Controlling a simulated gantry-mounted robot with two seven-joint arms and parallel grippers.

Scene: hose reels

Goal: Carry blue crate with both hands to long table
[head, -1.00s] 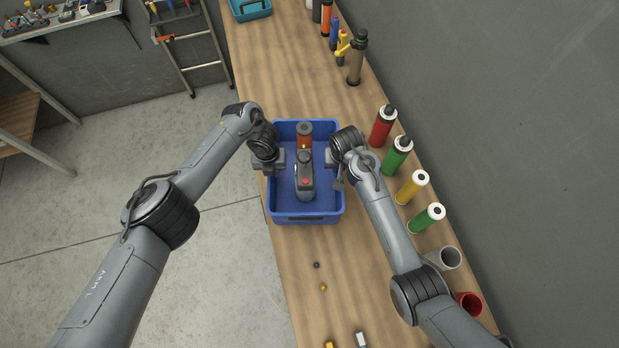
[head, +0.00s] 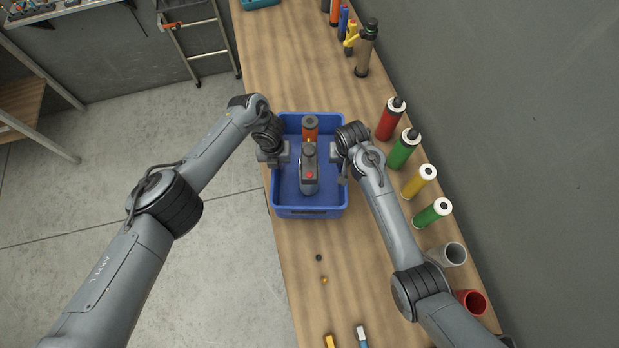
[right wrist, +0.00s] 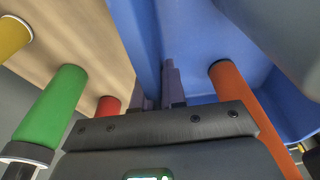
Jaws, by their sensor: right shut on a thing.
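The blue crate (head: 310,212) sits on the long wooden table (head: 330,245), seen from above. It holds a grey tool with a red button (head: 309,172) and an orange cylinder (head: 311,130). My right gripper (head: 338,156) is shut on the crate's right wall; the right wrist view shows its fingers (right wrist: 158,95) at the blue wall (right wrist: 150,45). My left gripper (head: 284,153) is at the crate's left wall, opposite. Its fingertips are too small and partly hidden, so I cannot tell whether they are closed.
Red (head: 390,119), green (head: 404,149) and yellow (head: 419,181) bottles line the table's right side, along the wall. A grey cup (head: 446,255) and red cup (head: 470,302) stand nearer. Small items lie in front.

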